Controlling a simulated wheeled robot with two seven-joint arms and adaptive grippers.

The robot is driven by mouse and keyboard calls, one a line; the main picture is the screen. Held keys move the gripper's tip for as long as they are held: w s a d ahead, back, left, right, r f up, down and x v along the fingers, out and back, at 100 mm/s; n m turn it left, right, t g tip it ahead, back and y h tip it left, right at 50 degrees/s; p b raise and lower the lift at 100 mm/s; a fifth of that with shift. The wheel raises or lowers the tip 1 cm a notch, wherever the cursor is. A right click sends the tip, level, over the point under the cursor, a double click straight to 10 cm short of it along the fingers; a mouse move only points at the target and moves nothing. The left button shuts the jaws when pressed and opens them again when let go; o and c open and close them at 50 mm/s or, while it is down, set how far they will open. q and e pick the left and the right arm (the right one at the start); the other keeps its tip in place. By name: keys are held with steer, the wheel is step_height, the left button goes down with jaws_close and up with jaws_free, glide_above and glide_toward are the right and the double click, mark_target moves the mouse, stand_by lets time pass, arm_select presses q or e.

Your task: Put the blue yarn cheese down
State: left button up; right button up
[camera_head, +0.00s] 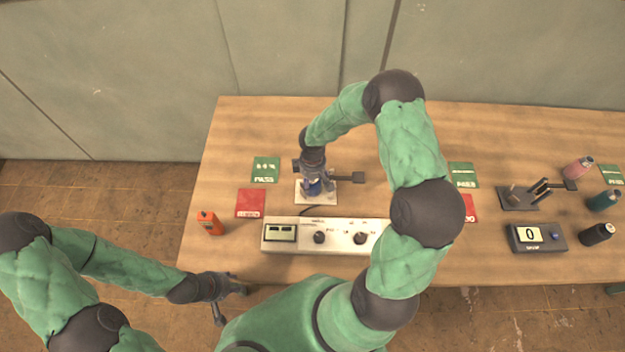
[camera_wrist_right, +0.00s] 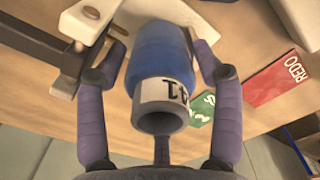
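The blue yarn cheese (camera_wrist_right: 160,58) is a blue-wound cylinder with a white printed label and a hollow grey tube end. In the wrist view it lies between the two fingers of my right gripper (camera_wrist_right: 160,68), which appear to press on its sides. In the head view the right gripper (camera_head: 314,184) points down over a white plate (camera_head: 326,198), and only a little blue (camera_head: 313,187) shows under it. Whether the cheese touches the plate is hard to tell. My left gripper (camera_head: 232,285) is away at the table's front left edge; its fingers are too small to read.
A control box (camera_head: 340,237) with knobs stands in front of the plate. A green card (camera_head: 265,169) and a red card (camera_head: 250,203) lie left of it, with an orange device (camera_head: 209,222).

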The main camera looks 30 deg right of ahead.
steer(key=shift+r, duration=0.1)
step_height(320, 180, up, 12)
steer(key=p, duration=0.1)
stand_by(0.4)
